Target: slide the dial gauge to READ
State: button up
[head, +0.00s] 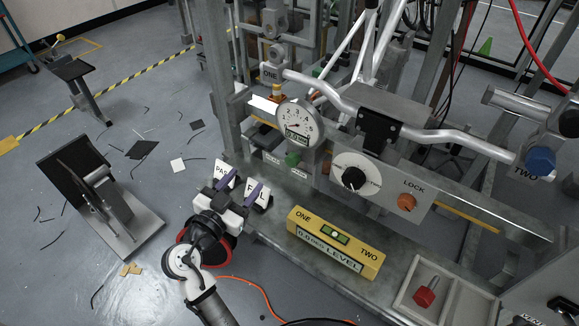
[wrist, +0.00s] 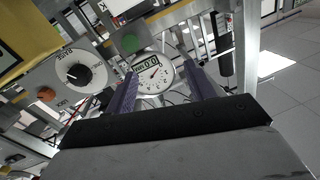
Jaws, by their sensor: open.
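The dial gauge (head: 298,122) has a round white face with a dark pointer and a small readout. It stands upright at the frame rig, left of the handlebar. It also shows in the wrist view (wrist: 153,74), between my two purple fingers. In the wrist view my gripper (wrist: 160,72) points toward the gauge, which looks farther off than the fingertips.
A knob panel (head: 377,178) with an orange LOCK knob is right of the gauge. A yellow level block (head: 336,242) lies on the bench front. A green button (head: 292,159) sits below the gauge. Rig posts rise behind.

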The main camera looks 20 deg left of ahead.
aim_at(290, 162)
jog(key=w+d+p, duration=0.1)
jog(key=w+d, duration=0.1)
jog(key=w, duration=0.2)
jog(key=w+d+f+m+h+p, duration=0.1)
jog(key=w+d, duration=0.2)
jog(key=w, duration=0.1)
jog(key=w+d+f+h+p, duration=0.1)
jog(key=w+d, duration=0.2)
jog(key=w, duration=0.1)
jog(key=shift+f+m+g, duration=0.2)
jog(key=shift+m+g, duration=0.1)
jog(key=shift+a, duration=0.1)
grip_shut()
